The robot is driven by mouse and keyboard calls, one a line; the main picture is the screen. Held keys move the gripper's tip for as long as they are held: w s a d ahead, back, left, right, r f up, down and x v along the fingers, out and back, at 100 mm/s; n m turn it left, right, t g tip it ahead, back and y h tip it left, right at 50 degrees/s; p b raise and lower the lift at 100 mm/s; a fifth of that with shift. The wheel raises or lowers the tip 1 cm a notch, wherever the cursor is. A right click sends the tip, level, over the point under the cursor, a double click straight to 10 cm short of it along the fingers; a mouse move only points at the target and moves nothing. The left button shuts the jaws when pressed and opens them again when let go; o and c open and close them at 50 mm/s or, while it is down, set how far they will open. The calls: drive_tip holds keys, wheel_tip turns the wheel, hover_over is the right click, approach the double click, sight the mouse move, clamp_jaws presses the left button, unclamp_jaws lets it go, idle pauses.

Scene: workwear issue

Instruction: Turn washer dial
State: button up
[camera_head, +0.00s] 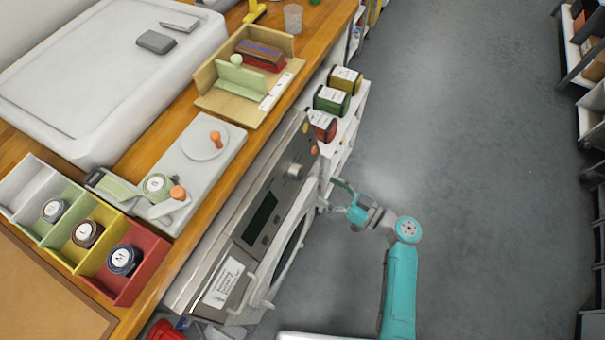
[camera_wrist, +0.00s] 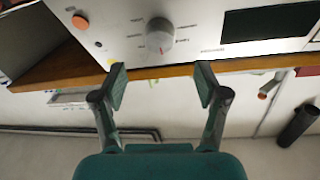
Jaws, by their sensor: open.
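The washer (camera_head: 262,215) stands under the counter, its front facing the open floor. Its grey round dial (camera_head: 295,171) is on the control panel. In the wrist view the dial (camera_wrist: 159,36) sits beyond my fingertips, near the top middle, with printed marks around it. My gripper (camera_head: 333,193) is in front of the washer, to the right of the dial in the head view. It is open and empty, and in the wrist view its two fingers (camera_wrist: 160,84) are spread apart. The fingertips look apart from the dial.
A dark display (camera_wrist: 266,22) and an orange button (camera_wrist: 80,22) flank the dial. Several labelled boxes (camera_head: 331,100) stand on a white shelf beside the washer. The counter above holds a divided coloured tray (camera_head: 130,291). Grey floor (camera_head: 460,130) lies clear to the right.

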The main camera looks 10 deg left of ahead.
sight(301, 175)
drive_tip(key=x, duration=0.9)
drive_tip(key=c, duration=1.2)
drive_tip(key=shift+o, duration=0.2)
drive_tip(key=shift+m+t, duration=0.3)
drive_tip(key=shift+m, duration=0.2)
drive_tip(key=m+h, duration=0.1)
drive_tip(key=m, duration=0.1)
drive_tip(key=m+t, duration=0.1)
drive_tip(key=m, duration=0.1)
drive_tip(key=shift+s+r+h, duration=0.1)
drive_tip(key=shift+h, duration=0.3)
drive_tip(key=shift+r+m+h, duration=0.1)
drive_tip(key=shift+m+h, duration=0.6)
drive_tip(key=shift+m, duration=2)
